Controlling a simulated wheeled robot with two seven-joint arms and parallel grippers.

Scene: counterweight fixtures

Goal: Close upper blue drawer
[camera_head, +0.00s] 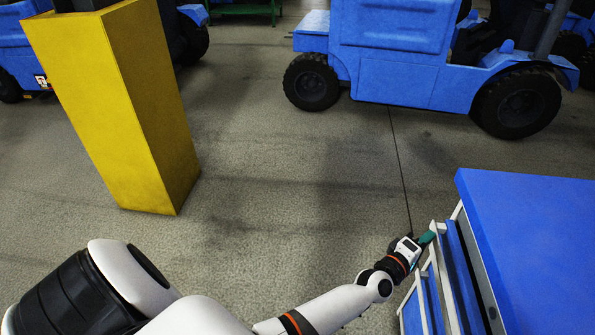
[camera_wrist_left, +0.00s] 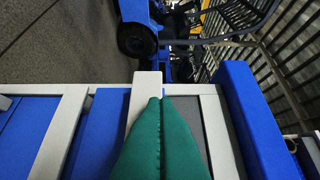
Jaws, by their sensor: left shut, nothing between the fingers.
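The blue cabinet (camera_head: 535,225) stands at the lower right of the head view, with its drawer fronts facing left. The upper blue drawer (camera_head: 462,268) is just below the cabinet top, with a pale handle bar along its front. How far it stands out is hard to tell. My left gripper (camera_head: 428,238) is at the far end of this front, by the handle. Its green fingers (camera_wrist_left: 160,105) are shut together and empty in the left wrist view, and their tips overlap a pale bar (camera_wrist_left: 145,95). Contact is unclear. My right gripper is not in view.
A lower blue drawer front (camera_head: 432,300) with a pale bar sits beneath. A yellow pillar (camera_head: 120,110) stands at left. A blue forklift (camera_head: 400,55) is parked at the back, beyond the cabinet. The grey floor (camera_head: 290,190) between them is clear.

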